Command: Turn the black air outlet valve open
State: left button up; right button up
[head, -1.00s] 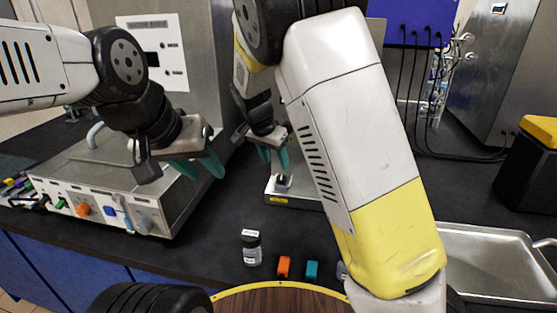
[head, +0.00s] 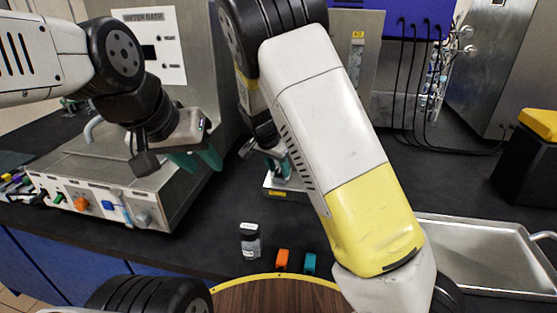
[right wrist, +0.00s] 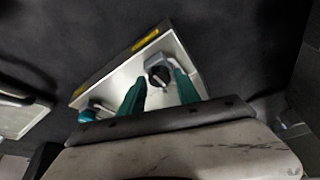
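A black valve knob (right wrist: 158,70) with a pale grey part sits on a metal panel (right wrist: 118,86) in the right wrist view. My right gripper (right wrist: 158,76) is open, with its teal fingers on either side of the knob. I cannot tell whether they touch it. In the head view my right gripper (head: 277,164) is over a low metal box (head: 271,189) at the centre, and my arm hides much of it and the knob. My left gripper (head: 198,160) is open and empty, above the right part of the water bath unit (head: 160,205).
A small bottle (head: 250,242), an orange block (head: 282,260) and a teal block (head: 310,263) stand near the front edge. A metal tray (head: 480,258) lies at the right. A teal part (right wrist: 88,113) sits at the metal panel's left end.

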grip_shut()
jog(key=shift+n, duration=0.4)
jog(key=n, duration=0.1)
jog(key=n+y, duration=0.1)
jog(key=n+t, duration=0.1)
jog(key=shift+d+n+y, duration=0.25)
jog(key=shift+n+y, duration=0.05)
jog(key=n, duration=0.2)
jog(key=n+y, duration=0.1)
jog(key=n, duration=0.1)
jog(key=shift+d+y, duration=0.2)
jog(key=shift+y, duration=0.1)
jog(key=n+y, duration=0.1)
jog(key=n, duration=0.4)
jog(key=shift+w+d+g+y, duration=0.1)
jog(key=shift+d+g+y, duration=0.05)
jog(key=shift+g+y, duration=0.25)
jog(key=shift+n+g+y, duration=0.6)
jog(key=shift+n, duration=1.7)
